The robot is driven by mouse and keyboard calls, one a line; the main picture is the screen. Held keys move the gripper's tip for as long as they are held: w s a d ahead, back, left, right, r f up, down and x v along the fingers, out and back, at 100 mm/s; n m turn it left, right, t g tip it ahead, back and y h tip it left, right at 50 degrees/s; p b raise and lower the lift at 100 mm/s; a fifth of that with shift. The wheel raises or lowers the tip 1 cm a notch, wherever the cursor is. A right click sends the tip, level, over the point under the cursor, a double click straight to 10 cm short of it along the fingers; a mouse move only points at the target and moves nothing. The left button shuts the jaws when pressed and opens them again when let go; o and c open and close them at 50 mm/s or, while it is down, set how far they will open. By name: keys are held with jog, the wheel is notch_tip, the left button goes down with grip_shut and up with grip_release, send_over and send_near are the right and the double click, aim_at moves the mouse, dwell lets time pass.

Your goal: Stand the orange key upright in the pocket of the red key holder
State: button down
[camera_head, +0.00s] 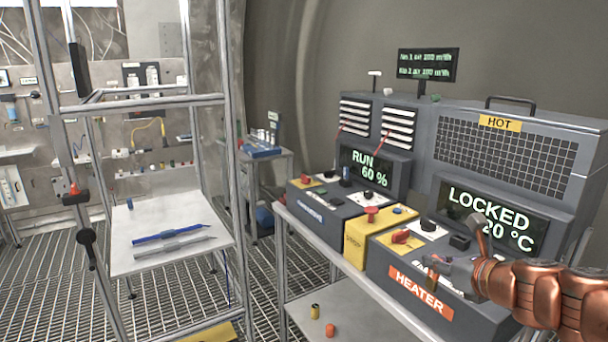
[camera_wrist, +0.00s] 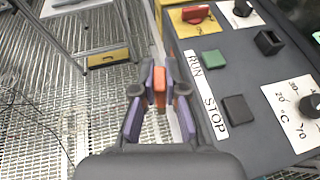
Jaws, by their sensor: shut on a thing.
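My gripper (camera_wrist: 159,88) is shut on the orange key (camera_wrist: 159,86), a small upright orange piece between its purple-sided fingers. In the head view my gripper (camera_head: 440,272) is at the front of the grey heater console, and the key is hard to make out there. In the wrist view the key is just left of the console's edge, over the floor grating. I cannot clearly identify the red key holder or its pocket.
The console top carries a green button (camera_wrist: 210,58), a black square socket (camera_wrist: 269,42), a black button (camera_wrist: 236,110) and a dial (camera_wrist: 311,104). A yellow unit with a red button (camera_head: 371,213) stands beside it. A metal-framed shelf (camera_head: 150,215) is at left, with grating between.

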jog(key=w+a+f+m+h, duration=0.6)
jog(key=w+a+m+h, duration=0.1)
jog(key=w, duration=0.4)
jog(key=shift+w+a+h, duration=0.4)
jog(key=shift+a+h, duration=0.25)
jog(key=shift+h, duration=0.05)
dwell(0.4)
jog(key=shift+d, duration=0.1)
dwell(0.7)
